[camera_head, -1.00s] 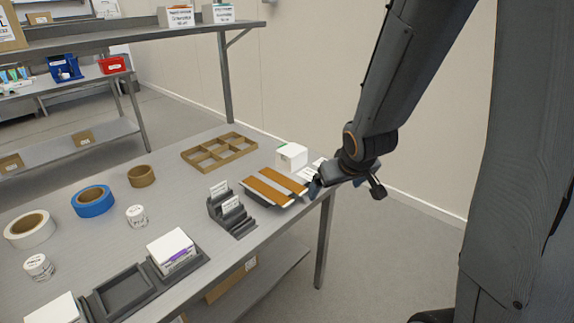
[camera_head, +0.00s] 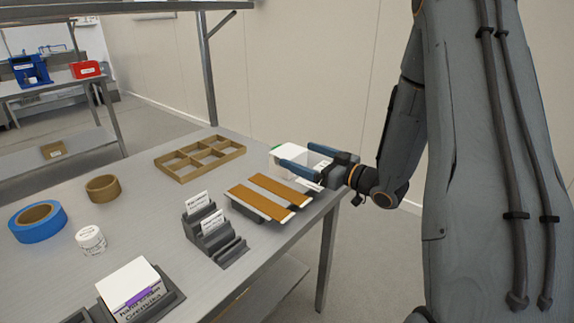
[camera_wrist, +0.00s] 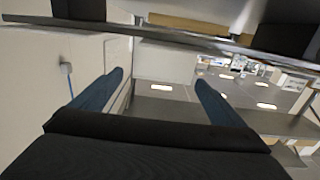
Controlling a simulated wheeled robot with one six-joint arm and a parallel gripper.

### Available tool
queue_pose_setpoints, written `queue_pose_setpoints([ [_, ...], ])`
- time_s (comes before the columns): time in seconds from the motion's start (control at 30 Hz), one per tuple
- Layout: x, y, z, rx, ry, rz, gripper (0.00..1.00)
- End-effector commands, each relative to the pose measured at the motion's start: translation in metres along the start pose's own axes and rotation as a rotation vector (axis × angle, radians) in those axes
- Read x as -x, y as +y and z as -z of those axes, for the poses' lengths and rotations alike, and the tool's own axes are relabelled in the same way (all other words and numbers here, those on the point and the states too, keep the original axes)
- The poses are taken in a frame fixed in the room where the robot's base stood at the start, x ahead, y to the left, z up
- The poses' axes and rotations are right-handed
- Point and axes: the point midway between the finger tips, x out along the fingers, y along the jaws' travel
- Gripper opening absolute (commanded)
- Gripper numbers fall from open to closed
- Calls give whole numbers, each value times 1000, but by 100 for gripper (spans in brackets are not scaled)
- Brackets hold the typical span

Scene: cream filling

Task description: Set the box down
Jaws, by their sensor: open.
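A white box (camera_head: 284,151) with a green edge stands at the far right of the steel table. My gripper (camera_head: 297,155) is open beside it at the table's right end, its blue fingers spread and pointing left. The near finger crosses in front of the box, so part of the box is hidden. I cannot tell whether a finger touches it. The wrist view shows the two fingers (camera_wrist: 159,77) apart. A second white box (camera_head: 130,284) with a purple label sits in a dark tray at the front.
Brown and white strips (camera_head: 262,197) lie just in front of my gripper. A dark stepped card holder (camera_head: 225,243) stands nearer. A brown divided tray (camera_head: 199,157) is at the back. Tape rolls (camera_head: 38,221) and a small white jar (camera_head: 91,239) are at left.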

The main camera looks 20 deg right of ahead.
Motion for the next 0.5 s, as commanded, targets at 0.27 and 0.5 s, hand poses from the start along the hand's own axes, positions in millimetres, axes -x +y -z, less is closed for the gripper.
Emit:
queue_pose_setpoints([
  [0.27,-24,-2,0,0,-1,2,94],
  [0.5,-58,-5,-2,0,-2,2,94],
])
